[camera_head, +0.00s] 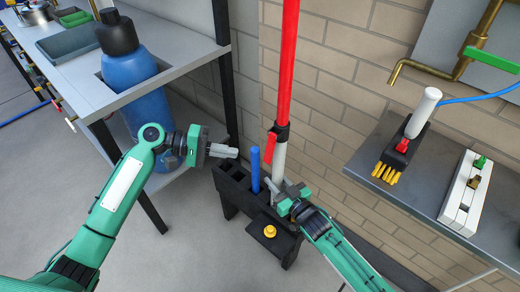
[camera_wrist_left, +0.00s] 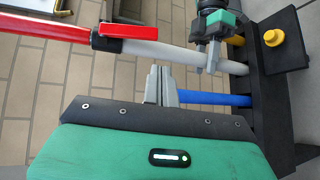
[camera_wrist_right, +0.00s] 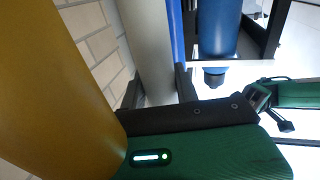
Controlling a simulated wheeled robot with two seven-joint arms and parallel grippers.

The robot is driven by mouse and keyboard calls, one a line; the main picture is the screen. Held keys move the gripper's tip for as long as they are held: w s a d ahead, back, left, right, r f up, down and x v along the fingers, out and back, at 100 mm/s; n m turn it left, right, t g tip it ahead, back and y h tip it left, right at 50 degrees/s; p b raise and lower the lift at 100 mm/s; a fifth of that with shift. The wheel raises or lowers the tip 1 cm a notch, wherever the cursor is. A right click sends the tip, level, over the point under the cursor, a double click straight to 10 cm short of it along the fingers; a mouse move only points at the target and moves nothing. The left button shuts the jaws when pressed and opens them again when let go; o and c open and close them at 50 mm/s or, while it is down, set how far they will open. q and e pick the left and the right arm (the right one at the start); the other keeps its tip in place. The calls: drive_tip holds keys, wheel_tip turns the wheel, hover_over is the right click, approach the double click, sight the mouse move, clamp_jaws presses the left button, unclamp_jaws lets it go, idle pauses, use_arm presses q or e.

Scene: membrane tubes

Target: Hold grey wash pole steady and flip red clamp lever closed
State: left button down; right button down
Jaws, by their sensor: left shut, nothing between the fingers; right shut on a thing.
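The grey wash pole (camera_head: 279,160) stands upright in the black floor rack (camera_head: 232,185). Its upper part is a red tube (camera_head: 288,60), joined at a black clamp collar (camera_head: 282,132). The red clamp lever (camera_head: 270,147) hangs down from the collar on the left side. In the left wrist view the lever (camera_wrist_left: 130,31) lies roughly along the pole, beside the collar. My left gripper (camera_head: 236,153) is shut and empty, left of the pole and apart from the lever.
A blue pole (camera_head: 255,168) stands in the rack beside the grey one. A yellow knob (camera_head: 269,231) sits on the rack's front plate. A blue bottle (camera_head: 135,85) is in the left bench. A shelf (camera_head: 400,165) with a brush (camera_head: 408,140) is at right.

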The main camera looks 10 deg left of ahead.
sight(270, 149)
use_arm(q)
drive_tip(key=shift+w+a+r+g+h, duration=0.2)
drive_tip(key=shift+a+r+h, duration=0.1)
drive_tip(key=shift+r, duration=0.15)
drive_tip(key=shift+w+a+r+g+h, duration=0.2)
drive_tip(key=shift+a+r, duration=0.1)
drive_tip(key=shift+r, duration=0.1)
drive_tip(key=d, duration=0.3)
drive_tip(key=d+f, duration=0.1)
drive_tip(key=d, duration=0.6)
drive_tip(key=shift+w+f, duration=0.15)
drive_tip(key=shift+f, duration=0.1)
